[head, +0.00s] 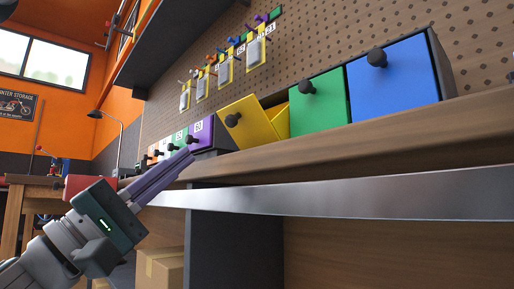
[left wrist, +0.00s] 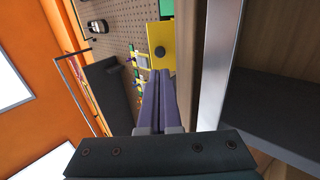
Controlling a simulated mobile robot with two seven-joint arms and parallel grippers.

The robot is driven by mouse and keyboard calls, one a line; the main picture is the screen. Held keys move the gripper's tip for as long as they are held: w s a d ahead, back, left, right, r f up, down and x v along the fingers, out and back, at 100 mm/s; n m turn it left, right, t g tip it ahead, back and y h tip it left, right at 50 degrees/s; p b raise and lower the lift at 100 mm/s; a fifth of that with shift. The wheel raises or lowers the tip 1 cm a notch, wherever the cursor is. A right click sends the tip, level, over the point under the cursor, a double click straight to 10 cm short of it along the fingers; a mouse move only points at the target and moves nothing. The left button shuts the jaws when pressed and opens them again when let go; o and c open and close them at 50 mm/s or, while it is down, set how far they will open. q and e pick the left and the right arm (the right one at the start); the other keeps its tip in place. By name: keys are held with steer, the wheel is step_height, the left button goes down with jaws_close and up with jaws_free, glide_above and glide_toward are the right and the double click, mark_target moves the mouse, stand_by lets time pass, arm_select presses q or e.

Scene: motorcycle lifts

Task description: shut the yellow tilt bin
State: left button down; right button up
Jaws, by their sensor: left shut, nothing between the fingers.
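The yellow tilt bin (head: 247,122) stands in the row of bins on the shelf in the head view. Its front is tipped outward at the top, with a yellow inner side showing and a dark round knob on the front. In the left wrist view the yellow bin (left wrist: 161,38) shows its front and knob just beyond the fingertips. My left gripper (head: 190,153) is shut and empty, its purple fingers pointing up toward the bin from the lower left. It also shows in the left wrist view (left wrist: 160,75). I cannot tell a contact. My right gripper is not in view.
A green bin (head: 320,101) and a blue bin (head: 394,79) sit right of the yellow one, both closed. Smaller bins (head: 179,140) stand to the left. The wooden shelf edge (head: 350,143) and a metal rail (head: 350,198) run below. A pegboard (head: 330,40) stands behind.

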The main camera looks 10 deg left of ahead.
mark_target(228, 124)
arm_select(q)
steer(key=x, duration=0.7)
steer(key=shift+w+d+b, duration=0.1)
steer(key=shift+w+b, duration=0.05)
steer(key=shift+b, duration=0.15)
steer(key=shift+w+d+r, duration=0.25)
steer(key=shift+w+r, duration=0.1)
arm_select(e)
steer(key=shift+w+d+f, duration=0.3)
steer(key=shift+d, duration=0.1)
